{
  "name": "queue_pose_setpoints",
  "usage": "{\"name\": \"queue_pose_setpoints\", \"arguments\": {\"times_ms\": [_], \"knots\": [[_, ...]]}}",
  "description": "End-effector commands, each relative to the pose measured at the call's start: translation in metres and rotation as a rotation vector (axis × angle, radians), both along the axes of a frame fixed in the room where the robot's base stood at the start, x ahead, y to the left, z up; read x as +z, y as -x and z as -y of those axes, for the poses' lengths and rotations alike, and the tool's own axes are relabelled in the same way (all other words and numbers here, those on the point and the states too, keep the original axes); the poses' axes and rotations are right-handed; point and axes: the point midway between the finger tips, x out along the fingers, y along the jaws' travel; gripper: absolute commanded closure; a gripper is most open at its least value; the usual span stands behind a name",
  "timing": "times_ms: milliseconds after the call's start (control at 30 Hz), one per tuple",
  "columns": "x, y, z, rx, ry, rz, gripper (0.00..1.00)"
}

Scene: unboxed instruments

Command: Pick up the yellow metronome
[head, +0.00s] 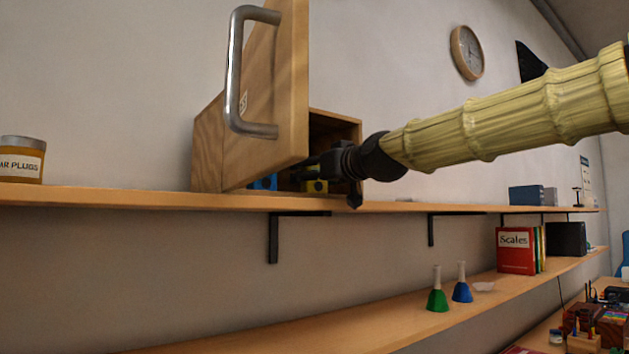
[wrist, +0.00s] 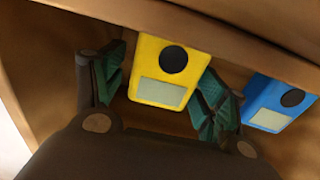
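The yellow metronome (wrist: 170,72) is a small box with a black round dial and a pale grey panel. It sits inside the wooden cabinet, and the head view shows a small part of it (head: 317,186) behind my gripper. My gripper (wrist: 160,85) reaches into the cabinet with its green-padded fingers apart, one on each side of the yellow metronome. I cannot tell whether either pad touches it. In the head view my gripper (head: 322,172) is partly hidden by the cabinet door.
A blue metronome (wrist: 279,103) stands close to the right finger in the wrist view. The cabinet door (head: 283,90) is open, with a metal handle (head: 235,75). The cabinet (head: 207,150) stands on the upper shelf (head: 130,198). Handbells (head: 438,298) stand on the lower shelf.

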Motion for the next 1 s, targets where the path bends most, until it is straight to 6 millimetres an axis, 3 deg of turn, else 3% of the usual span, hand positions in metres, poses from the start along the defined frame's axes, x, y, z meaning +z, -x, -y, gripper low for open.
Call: {"name": "queue_pose_setpoints", "arguments": {"times_ms": [33, 233, 733, 1000], "knots": [[0.0, 0.0, 0.0, 0.0, 0.0, 0.0, 0.41], [0.0, 0.0, 0.0, 0.0, 0.0, 0.0, 0.77], [0.006, 0.004, 0.003, -0.001, 0.0, 0.002, 0.77], [0.042, 0.004, 0.002, -0.001, 0.001, 0.003, 0.77]]}}
